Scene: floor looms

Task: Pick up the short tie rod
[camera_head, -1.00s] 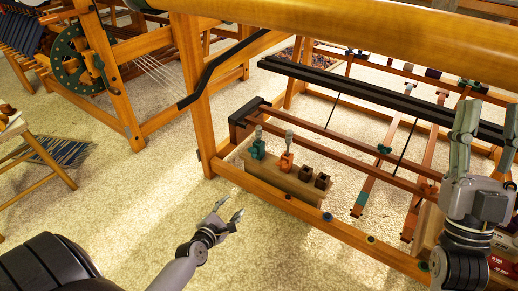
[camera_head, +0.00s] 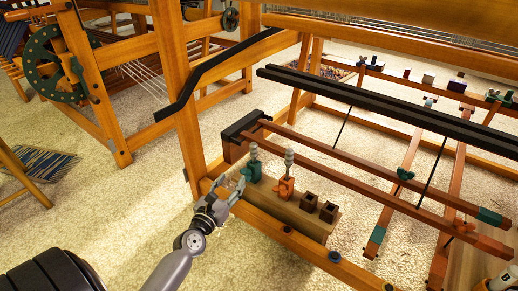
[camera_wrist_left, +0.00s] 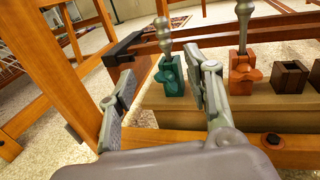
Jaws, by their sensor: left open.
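Two grey metal rods stand upright in holders on a wooden block (camera_head: 312,226) inside the loom frame. The rod in the teal holder (camera_head: 252,170) looks the shorter one; its grey top (camera_head: 253,150) shows above the holder. The other rod (camera_head: 289,160) stands in an orange holder (camera_head: 285,188). My left gripper (camera_head: 232,188) is open and empty, just left of the teal holder. In the left wrist view the open fingers (camera_wrist_left: 160,72) point towards the teal holder (camera_wrist_left: 171,78), with its rod (camera_wrist_left: 164,36) ahead between them.
Two empty dark square sockets (camera_head: 318,206) sit on the block's right part. The loom's lower front rail (camera_head: 262,222) runs close by my left gripper. A dark-ended red-brown beam (camera_head: 345,176) lies behind the rods. Pale carpet (camera_head: 110,215) is open to the left.

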